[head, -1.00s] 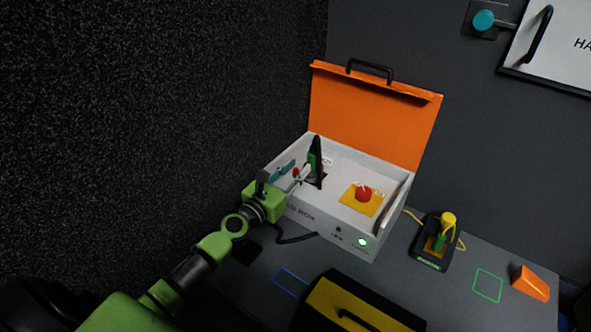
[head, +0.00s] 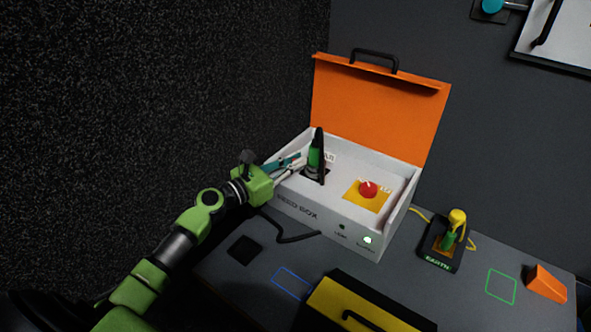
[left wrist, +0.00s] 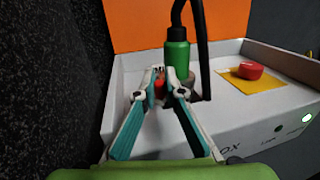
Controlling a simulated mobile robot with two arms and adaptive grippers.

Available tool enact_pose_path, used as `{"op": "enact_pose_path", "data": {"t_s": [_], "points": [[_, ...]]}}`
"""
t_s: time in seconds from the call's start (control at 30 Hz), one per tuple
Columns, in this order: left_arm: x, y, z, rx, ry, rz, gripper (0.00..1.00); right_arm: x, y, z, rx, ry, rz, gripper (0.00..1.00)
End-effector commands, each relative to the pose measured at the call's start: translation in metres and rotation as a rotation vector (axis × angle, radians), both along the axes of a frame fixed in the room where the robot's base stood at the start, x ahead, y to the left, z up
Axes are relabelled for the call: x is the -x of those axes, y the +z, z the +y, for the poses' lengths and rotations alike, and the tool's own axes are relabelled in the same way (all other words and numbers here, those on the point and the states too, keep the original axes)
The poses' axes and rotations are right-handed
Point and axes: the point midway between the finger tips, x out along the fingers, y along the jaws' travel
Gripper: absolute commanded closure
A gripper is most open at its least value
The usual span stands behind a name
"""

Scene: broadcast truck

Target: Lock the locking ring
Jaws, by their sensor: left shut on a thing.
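My left gripper (head: 302,162) reaches into the feed box (head: 296,209) from its left side. In the left wrist view its fingertips (left wrist: 161,84) are shut on a small red piece (left wrist: 161,88). A green connector (left wrist: 177,53) with a black cable stands upright just behind the fingertips; it also shows in the head view (head: 315,158). I cannot make out a separate locking ring; the red piece may be part of it, but the fingers hide most of it. My right gripper is not in view.
The box's orange lid (head: 380,105) stands open. A red knob (head: 368,189) sits on a yellow plate inside. A green lamp (head: 367,239) glows on the front. A yellow case (head: 360,305), an earth unit (head: 440,257) and an orange wedge (head: 545,284) stand on the bench (head: 235,287).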

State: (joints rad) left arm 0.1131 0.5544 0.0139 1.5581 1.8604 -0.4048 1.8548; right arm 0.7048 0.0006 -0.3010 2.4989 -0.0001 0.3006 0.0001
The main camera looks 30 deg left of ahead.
Motion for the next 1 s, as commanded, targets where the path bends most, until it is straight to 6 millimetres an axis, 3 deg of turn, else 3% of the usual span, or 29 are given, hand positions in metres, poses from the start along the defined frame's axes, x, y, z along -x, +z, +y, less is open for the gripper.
{"op": "enact_pose_path", "data": {"t_s": [0.33, 0.4, 0.43, 0.8, 1.0], "points": [[0.000, 0.000, 0.000, 0.000, -0.012, 0.002, 1.00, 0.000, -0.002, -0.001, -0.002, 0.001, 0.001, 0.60], [0.000, 0.000, 0.000, 0.000, -0.011, 0.002, 0.77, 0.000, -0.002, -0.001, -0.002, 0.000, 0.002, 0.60], [0.000, 0.000, 0.000, 0.000, -0.011, 0.002, 0.73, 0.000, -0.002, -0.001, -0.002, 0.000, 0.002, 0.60], [0.002, 0.000, 0.001, 0.001, -0.011, 0.001, 0.73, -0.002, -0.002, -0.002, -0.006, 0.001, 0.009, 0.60], [0.021, -0.001, 0.009, -0.001, -0.010, 0.003, 0.73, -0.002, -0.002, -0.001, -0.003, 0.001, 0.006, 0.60]]}}
